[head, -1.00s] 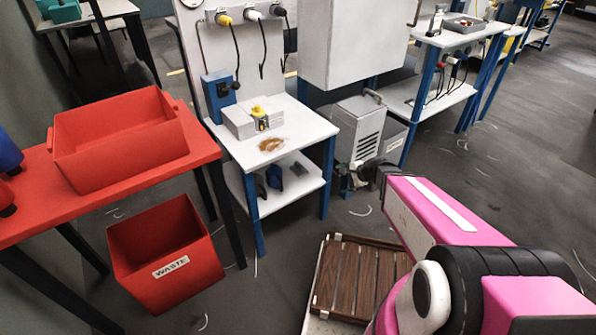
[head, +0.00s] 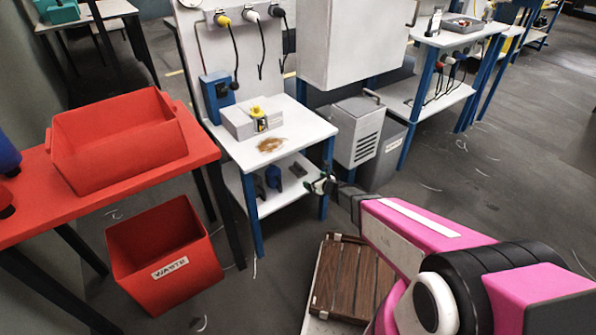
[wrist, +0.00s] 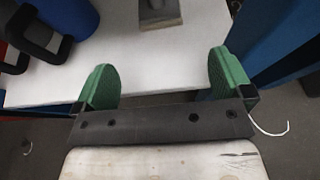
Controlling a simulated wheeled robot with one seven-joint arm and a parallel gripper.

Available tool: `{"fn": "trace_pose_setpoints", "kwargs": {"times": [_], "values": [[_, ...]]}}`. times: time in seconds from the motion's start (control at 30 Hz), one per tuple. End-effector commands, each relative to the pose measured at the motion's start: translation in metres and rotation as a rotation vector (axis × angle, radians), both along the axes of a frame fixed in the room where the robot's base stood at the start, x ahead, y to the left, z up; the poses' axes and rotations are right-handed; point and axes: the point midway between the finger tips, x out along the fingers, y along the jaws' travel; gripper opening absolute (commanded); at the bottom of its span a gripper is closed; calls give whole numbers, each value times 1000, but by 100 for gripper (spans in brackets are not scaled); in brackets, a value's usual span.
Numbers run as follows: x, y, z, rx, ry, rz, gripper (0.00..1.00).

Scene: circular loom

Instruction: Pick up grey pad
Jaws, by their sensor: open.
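A small grey block, which looks like the grey pad (wrist: 158,12), lies on the white lower shelf (wrist: 160,68) at the top edge of the wrist view, partly cut off. In the head view a small dark grey piece (head: 298,169) lies at the right of that shelf. My gripper (wrist: 164,80) has green finger pads spread wide with nothing between them. The grey block lies beyond the fingertips, roughly in line with the gap. In the head view my gripper (head: 320,185) is at the shelf's right front edge, near a blue table leg.
A blue object (wrist: 62,22) and a black handled item (wrist: 35,38) stand left of the grey block. Blue legs (wrist: 272,45) bound the shelf at right. The white tabletop (head: 290,130) is above. A red waste bin (head: 165,255) stands at left.

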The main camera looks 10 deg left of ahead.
Motion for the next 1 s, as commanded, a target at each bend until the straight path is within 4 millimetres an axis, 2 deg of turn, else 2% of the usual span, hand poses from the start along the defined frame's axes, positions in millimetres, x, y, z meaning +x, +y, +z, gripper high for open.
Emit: {"fn": "trace_pose_setpoints", "kwargs": {"times": [0.1,0.4,0.67,1.0], "values": [[18,19,-2,-1,-3,1,98],[54,61,-1,-1,-2,2,98],[64,74,-2,-2,-2,1,98],[90,104,-19,-2,-3,2,98]]}}
